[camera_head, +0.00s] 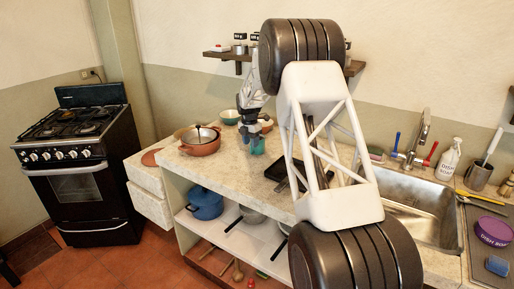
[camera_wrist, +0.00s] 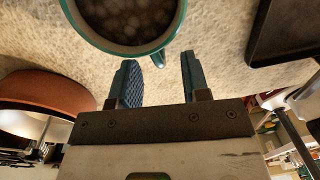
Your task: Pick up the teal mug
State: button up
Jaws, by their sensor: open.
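The teal mug (camera_wrist: 125,18) is at the top of the wrist view, seen from above and cut off by the frame edge. Its inside looks mottled grey-brown. Its short handle (camera_wrist: 160,57) points down toward the gap between my fingers. My gripper (camera_wrist: 157,62) is open, with one blue-grey finger on each side of that gap and nothing between them. The fingertips are close to the mug; I cannot tell whether they touch it. In the head view the mug (camera_head: 257,146) stands on the counter, partly hidden below my gripper (camera_head: 254,128).
A reddish-brown pot (camera_wrist: 45,90) stands close on the left; it also shows in the head view (camera_head: 203,148). A black tray (camera_wrist: 285,30) lies to the right. A green bowl (camera_head: 230,117) is behind. The sink (camera_head: 425,205) is farther right. My arm hides part of the counter.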

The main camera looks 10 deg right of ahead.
jog(key=shift+f, duration=2.1)
jog(key=shift+c, duration=0.2)
grip_shut()
